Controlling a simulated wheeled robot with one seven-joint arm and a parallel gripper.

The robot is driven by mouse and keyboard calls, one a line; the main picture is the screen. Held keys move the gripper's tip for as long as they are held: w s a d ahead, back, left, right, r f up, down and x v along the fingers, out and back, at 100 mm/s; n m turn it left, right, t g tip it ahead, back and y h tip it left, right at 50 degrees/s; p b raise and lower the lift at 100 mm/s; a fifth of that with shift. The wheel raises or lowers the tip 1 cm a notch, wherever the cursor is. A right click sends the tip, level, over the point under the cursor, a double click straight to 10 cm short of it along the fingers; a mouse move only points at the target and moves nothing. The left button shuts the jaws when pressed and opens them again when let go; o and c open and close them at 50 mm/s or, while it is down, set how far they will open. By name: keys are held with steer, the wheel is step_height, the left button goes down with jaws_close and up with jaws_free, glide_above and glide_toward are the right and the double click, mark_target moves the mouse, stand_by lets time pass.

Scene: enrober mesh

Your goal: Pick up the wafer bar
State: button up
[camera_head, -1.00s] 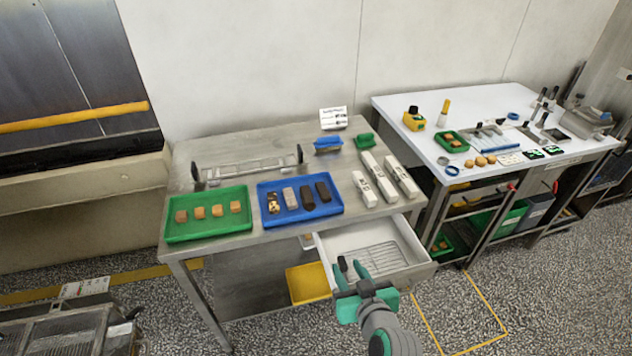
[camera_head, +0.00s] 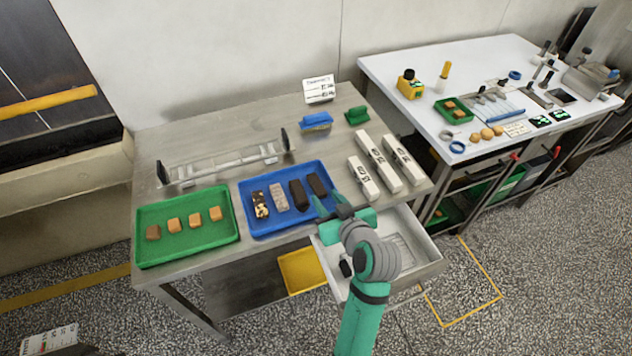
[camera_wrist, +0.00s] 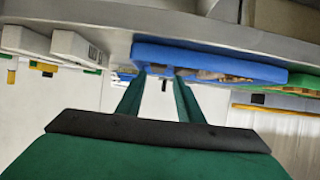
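The blue tray (camera_head: 246,216) on the metal table holds several bars side by side: a dark bar with pale bits (camera_head: 261,204), a pale greyish bar (camera_head: 278,197), and two dark brown bars (camera_head: 300,194) on the right. The frames do not settle which is the wafer bar; the pale one looks most textured. My gripper (camera_head: 330,203) is at the tray's right front corner, empty. In the wrist view its two green fingers (camera_wrist: 160,88) stand apart. The blue tray's edge (camera_wrist: 220,60) crosses above them there, with bars partly hidden behind it.
A green tray (camera_head: 152,249) with tan blocks is left of the blue tray. White boxes (camera_head: 380,166) lie to its right. A clear rack (camera_head: 222,164) stands behind. An open drawer (camera_head: 425,262) juts out below my gripper, and a yellow bin (camera_head: 300,270) is underneath.

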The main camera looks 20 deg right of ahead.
mark_target(317, 184)
steer(key=shift+x, duration=1.1)
steer(key=x, duration=0.3)
steer(key=shift+w+d+r, duration=0.15)
steer(key=shift+w, duration=0.35)
steer(key=shift+w+f, duration=0.35)
steer(key=shift+w, duration=0.25)
steer(key=shift+c, duration=0.7)
steer(key=c, duration=0.5)
